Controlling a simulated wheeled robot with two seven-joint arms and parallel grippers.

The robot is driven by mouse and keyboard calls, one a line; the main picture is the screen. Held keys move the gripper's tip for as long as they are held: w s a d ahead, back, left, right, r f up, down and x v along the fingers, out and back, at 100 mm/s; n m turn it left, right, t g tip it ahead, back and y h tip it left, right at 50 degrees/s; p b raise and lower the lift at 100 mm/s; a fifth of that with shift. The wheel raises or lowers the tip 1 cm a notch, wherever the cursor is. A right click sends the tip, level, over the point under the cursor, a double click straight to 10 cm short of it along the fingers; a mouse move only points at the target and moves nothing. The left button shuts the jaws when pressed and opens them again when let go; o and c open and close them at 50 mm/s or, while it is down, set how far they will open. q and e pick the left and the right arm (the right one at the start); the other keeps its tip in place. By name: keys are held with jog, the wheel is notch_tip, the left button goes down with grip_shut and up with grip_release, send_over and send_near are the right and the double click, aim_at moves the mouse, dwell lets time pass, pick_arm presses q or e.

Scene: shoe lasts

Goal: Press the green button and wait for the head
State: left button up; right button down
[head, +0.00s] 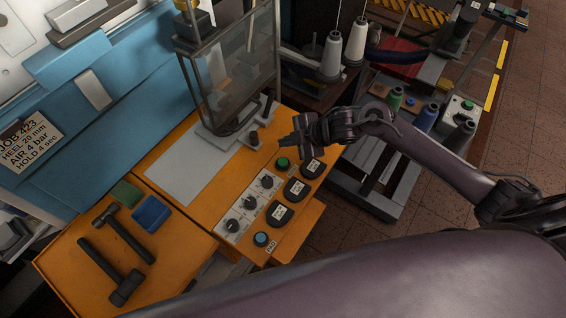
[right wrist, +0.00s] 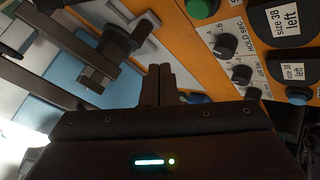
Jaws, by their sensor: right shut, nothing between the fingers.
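The green button (head: 283,162) is on the orange control panel (head: 215,175), beyond the row of dials. It also shows at the top of the right wrist view (right wrist: 200,8). My right gripper (head: 284,143) is shut and empty, just above and beyond the green button in the head view, apart from it in the picture. Its closed fingers (right wrist: 157,84) also show in the right wrist view. The press behind its clear guard (head: 235,75) stands at the far side of the panel; its head is hard to make out. My left gripper is not in view.
Dials (head: 250,202), black pads labelled size 38 left (head: 296,190) and a blue button (head: 261,239) share the panel. Hammers (head: 124,233) and a blue block (head: 151,212) lie at the left. White thread cones (head: 331,55) stand beyond my right gripper.

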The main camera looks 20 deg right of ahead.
jog(key=b, duration=0.4)
send_over(287, 163)
notch_tip(287, 163, down, 6)
jog(key=shift+w+r, duration=0.1)
jog(key=shift+r, duration=0.1)
jog(key=shift+f+b, duration=0.55)
jog(key=shift+f, duration=0.1)
dwell(1.0)
jog(key=shift+f, duration=0.4)
jog(key=shift+f+b, duration=0.5)
jog(key=shift+b, duration=0.1)
dwell(0.5)
jog(key=shift+r, duration=0.1)
jog(key=shift+r+p, duration=0.8)
jog(key=shift+p, duration=0.05)
